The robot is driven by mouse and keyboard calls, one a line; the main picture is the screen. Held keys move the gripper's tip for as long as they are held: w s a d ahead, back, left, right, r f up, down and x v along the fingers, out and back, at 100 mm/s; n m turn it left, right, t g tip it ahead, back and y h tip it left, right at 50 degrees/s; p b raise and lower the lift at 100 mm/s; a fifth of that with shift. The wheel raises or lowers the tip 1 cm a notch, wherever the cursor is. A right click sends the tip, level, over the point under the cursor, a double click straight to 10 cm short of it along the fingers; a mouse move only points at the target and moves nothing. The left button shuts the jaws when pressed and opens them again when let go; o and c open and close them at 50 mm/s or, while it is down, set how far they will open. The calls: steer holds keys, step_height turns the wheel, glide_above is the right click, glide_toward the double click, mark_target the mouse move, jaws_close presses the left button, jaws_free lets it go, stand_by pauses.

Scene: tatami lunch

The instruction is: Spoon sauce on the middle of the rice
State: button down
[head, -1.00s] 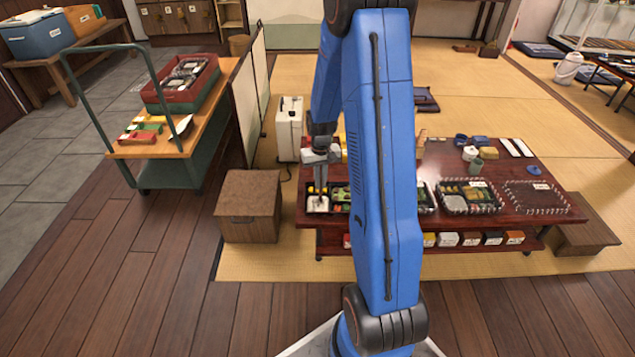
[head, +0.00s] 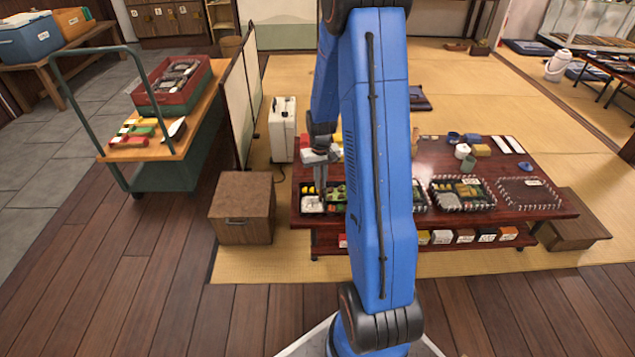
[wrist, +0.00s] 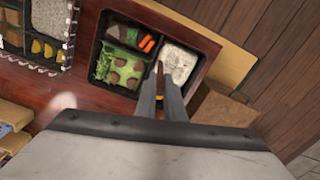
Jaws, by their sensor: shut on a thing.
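White speckled rice (wrist: 184,62) fills the right compartment of a black lunch box (wrist: 101,72) in the wrist view. Green and orange foods fill the other compartments. In the head view the rice (head: 313,204) is at the table's left end, just left of my arm. My gripper (head: 319,192) points down there, over the rice's right part. In the wrist view my gripper (wrist: 161,84) is shut on a thin brownish thing (wrist: 160,69), perhaps the spoon, at the rice's left edge. It is too small to tell its shape, or whether it touches the rice or carries sauce.
More lunch boxes (head: 462,208) stand along the red-brown table (head: 400,170), partly behind my arm. A wooden box (head: 243,230) stands on the floor left of the table. A trolley (head: 160,150) with a red crate (head: 174,105) is farther left.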

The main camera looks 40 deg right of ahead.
steer(key=shift+d+r, duration=0.1)
stand_by(0.3)
steer(key=shift+r, duration=3.4)
steer(key=shift+s, duration=0.15)
